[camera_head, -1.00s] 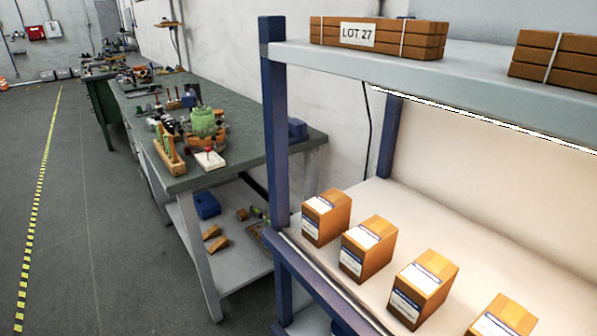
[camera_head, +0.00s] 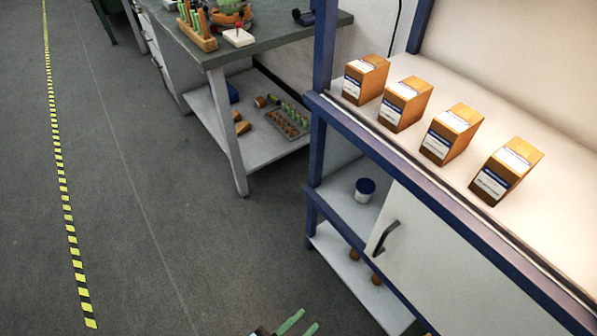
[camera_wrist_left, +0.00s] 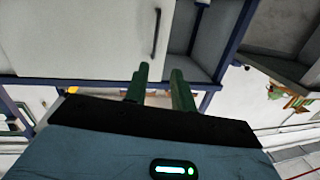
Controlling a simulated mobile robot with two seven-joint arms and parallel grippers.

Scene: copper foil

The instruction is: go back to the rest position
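My left gripper (camera_head: 298,322) shows at the bottom edge of the head view, with two green fingers spaced apart and nothing between them. It is over the floor, left of the cabinet under the shelf unit (camera_head: 462,258). In the left wrist view the green fingers of the left gripper (camera_wrist_left: 160,82) are also apart and empty. Behind them are a pale panel with a dark handle (camera_wrist_left: 156,33) and a blue frame. My right gripper is in neither view.
Several orange-brown boxes (camera_head: 405,103) stand in a row on the shelf. A white jar with a blue lid (camera_head: 365,190) sits on a lower shelf. A workbench (camera_head: 270,38) with tools stands at the back. Open floor (camera_head: 180,200) lies to the left, with a yellow-black stripe (camera_head: 65,190).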

